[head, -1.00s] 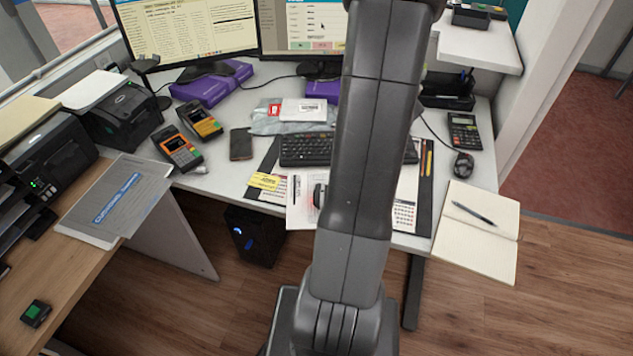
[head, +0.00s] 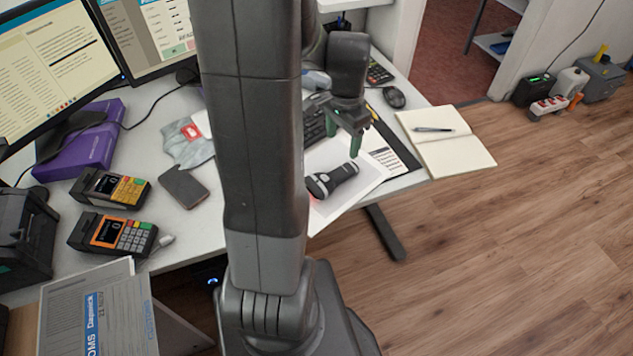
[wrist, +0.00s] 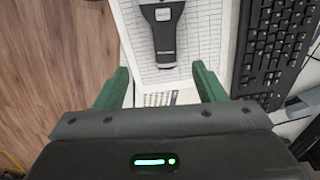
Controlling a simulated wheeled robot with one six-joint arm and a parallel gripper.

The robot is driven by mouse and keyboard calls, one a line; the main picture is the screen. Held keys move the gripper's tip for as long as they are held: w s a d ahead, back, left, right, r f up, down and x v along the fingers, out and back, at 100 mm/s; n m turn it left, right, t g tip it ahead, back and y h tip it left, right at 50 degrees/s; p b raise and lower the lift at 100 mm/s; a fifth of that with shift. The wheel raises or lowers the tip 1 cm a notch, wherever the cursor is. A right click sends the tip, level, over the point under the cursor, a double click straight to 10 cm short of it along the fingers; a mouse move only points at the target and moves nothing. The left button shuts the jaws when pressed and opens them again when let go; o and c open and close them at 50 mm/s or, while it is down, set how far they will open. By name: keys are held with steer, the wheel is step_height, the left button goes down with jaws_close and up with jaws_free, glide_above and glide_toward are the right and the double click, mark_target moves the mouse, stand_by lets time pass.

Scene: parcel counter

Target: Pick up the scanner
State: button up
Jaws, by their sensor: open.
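The scanner (head: 331,180) is a dark handheld device with a grey band, lying on white paper near the front edge of the desk. A red glow shows at its lower left end in the head view. In the wrist view the scanner (wrist: 163,32) lies ahead of my fingers, its near end roughly in line with the gap between them. My gripper (head: 350,134) has green fingers and is above the desk, just up and right of the scanner. In the wrist view my gripper (wrist: 160,88) is open and empty. My arm hides part of the desk.
A keyboard (wrist: 276,45) lies close on the right in the wrist view. A phone (head: 184,187), two card terminals (head: 112,233) and a purple box (head: 82,145) are on the left. An open notebook (head: 452,150) and a mouse (head: 394,97) are on the right.

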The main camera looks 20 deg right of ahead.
glide_above(339, 172)
steer(key=f, duration=0.5)
steer(key=s+f, duration=0.1)
steer(key=f, duration=0.1)
steer(key=shift+f+b, duration=0.25)
steer(key=shift+b, duration=0.1)
steer(key=shift+w+f, duration=0.15)
steer(key=shift+f, duration=0.8)
steer(key=shift+w+f, duration=0.2)
steer(key=shift+f, duration=0.8)
steer(key=shift+w+f, duration=0.15)
steer(key=shift+f, duration=0.8)
steer(key=shift+c, duration=0.2)
steer(key=c, duration=1.1)
steer(key=shift+r, duration=0.1)
steer(key=shift+c, duration=0.2)
